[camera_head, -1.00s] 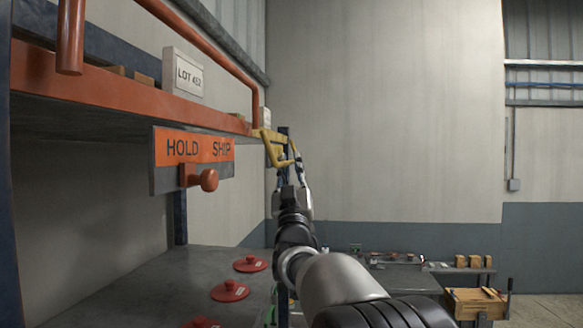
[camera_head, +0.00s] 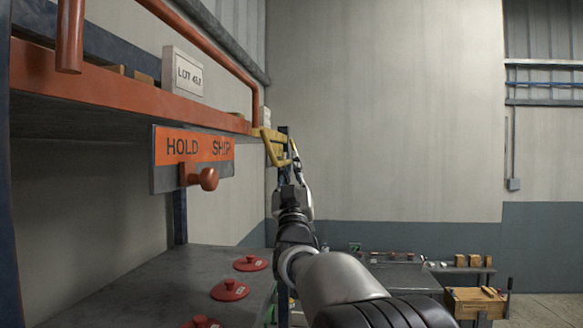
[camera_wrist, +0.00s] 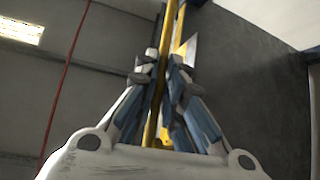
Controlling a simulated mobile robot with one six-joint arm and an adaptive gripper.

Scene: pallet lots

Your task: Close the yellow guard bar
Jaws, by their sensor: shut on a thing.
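The yellow guard bar (camera_head: 275,147) is at the far end of the orange shelf beam, beside the dark rack post. It also shows in the wrist view as a yellow bar (camera_wrist: 172,45) running between the fingers. My gripper (camera_head: 293,160) is at the bar's outer end in the head view. In the wrist view my gripper (camera_wrist: 163,72) has its two fingers on either side of the bar, shut on it. The head view is too small to show the fingertips clearly.
The orange beam (camera_head: 120,88) carries a LOT 452 sign (camera_head: 182,73). Below it hangs a HOLD/SHIP plate (camera_head: 195,155) with a red knob (camera_head: 208,179). Red lids (camera_head: 229,290) lie on the lower shelf. A workbench (camera_head: 405,277) and a wooden crate (camera_head: 475,302) stand at right.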

